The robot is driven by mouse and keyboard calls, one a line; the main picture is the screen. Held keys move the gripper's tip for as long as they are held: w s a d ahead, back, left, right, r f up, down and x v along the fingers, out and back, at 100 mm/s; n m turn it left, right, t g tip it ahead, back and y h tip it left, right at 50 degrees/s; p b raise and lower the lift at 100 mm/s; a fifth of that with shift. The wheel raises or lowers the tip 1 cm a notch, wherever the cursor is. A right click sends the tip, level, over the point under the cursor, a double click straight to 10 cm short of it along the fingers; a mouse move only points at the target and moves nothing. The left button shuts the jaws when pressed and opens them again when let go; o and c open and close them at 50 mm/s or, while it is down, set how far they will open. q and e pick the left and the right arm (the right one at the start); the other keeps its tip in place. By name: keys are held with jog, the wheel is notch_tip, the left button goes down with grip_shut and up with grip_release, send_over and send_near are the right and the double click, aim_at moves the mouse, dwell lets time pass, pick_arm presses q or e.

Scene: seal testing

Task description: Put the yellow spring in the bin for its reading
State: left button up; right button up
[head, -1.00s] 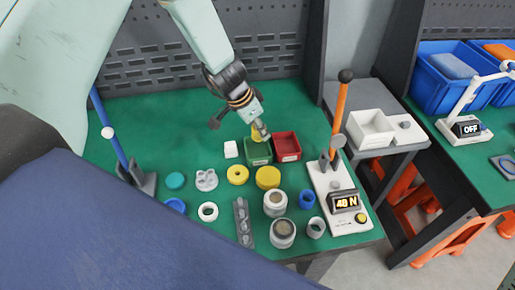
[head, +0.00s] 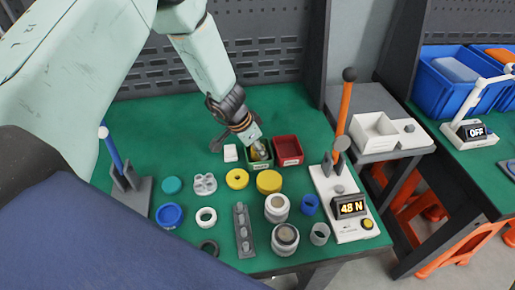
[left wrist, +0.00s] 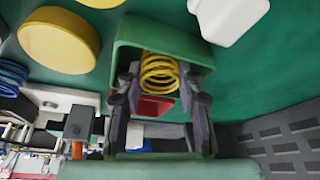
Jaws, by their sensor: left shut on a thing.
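The yellow spring (left wrist: 160,74) is a coil that shows in the left wrist view between the two fingers of my left gripper (left wrist: 158,100). My left gripper is shut on it. In the head view my left gripper (head: 261,152) points down into the green bin (head: 262,168), which has a label on its front. The bin's wall (left wrist: 128,40) frames the spring and fingertips in the left wrist view. I cannot tell whether the spring touches the bin floor. The red bin (head: 288,146) stands just right of the green one. The tester's display (head: 349,206) reads 48 N. My right gripper is not in view.
A white block (head: 230,153) stands left of the green bin. A yellow ring (head: 237,179) and a yellow disc (head: 269,182) lie in front. A blue coil (head: 310,204) stands beside the tester. The green mat is clear at the back left.

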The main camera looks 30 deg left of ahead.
pick_arm(q)
jog(key=shift+f, duration=0.15)
jog(key=o, duration=0.8)
jog(key=shift+d, duration=0.1)
jog(key=shift+o, duration=0.2)
jog(key=shift+r+p, duration=0.35)
jog(key=p+v, duration=0.5)
jog(key=v, duration=0.6)
jog(key=shift+s+r+p, duration=0.15)
jog(key=shift+r+p, duration=0.2)
jog(key=shift+p, duration=0.05)
